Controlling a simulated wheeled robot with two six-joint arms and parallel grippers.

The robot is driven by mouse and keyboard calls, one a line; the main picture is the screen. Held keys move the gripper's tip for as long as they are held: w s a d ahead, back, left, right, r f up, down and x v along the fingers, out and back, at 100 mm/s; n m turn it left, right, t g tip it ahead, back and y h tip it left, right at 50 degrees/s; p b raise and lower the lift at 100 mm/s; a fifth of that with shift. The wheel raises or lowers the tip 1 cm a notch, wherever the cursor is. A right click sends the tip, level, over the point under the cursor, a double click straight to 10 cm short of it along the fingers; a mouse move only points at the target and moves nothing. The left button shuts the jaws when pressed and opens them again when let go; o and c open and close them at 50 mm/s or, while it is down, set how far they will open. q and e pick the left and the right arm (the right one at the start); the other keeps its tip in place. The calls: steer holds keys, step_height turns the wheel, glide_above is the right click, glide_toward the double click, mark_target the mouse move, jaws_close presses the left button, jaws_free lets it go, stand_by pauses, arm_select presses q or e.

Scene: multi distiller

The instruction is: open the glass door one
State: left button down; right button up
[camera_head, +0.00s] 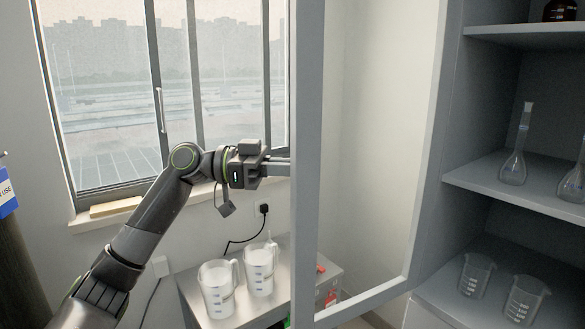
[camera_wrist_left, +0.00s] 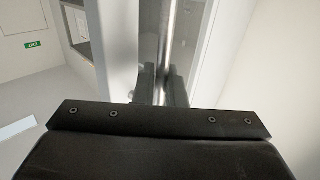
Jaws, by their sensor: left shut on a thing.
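The glass door (camera_head: 385,150) has a grey frame and stands swung outward from the cabinet (camera_head: 450,185), with the shelves exposed at the right. My left gripper (camera_head: 285,167) is at the door's free left edge, its fingertips partly hidden behind the frame. In the left wrist view a vertical metal handle bar (camera_wrist_left: 172,35) runs between the two fingers of my left gripper (camera_wrist_left: 160,88), which is shut on it. My right gripper is not in view.
Shelves hold a glass flask (camera_head: 513,165) and beakers (camera_head: 476,276). Two measuring jugs (camera_head: 217,290) stand on a low metal table (camera_head: 192,287) below my left arm. A window (camera_head: 110,90) is behind the arm.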

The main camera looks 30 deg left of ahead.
arm_select(q)
steer(key=c, duration=1.8)
jaws_free()
steer(key=shift+c, duration=0.2)
steer(key=shift+o, duration=1.1)
steer(key=shift+w+d, duration=0.1)
steer(key=shift+d, duration=0.05)
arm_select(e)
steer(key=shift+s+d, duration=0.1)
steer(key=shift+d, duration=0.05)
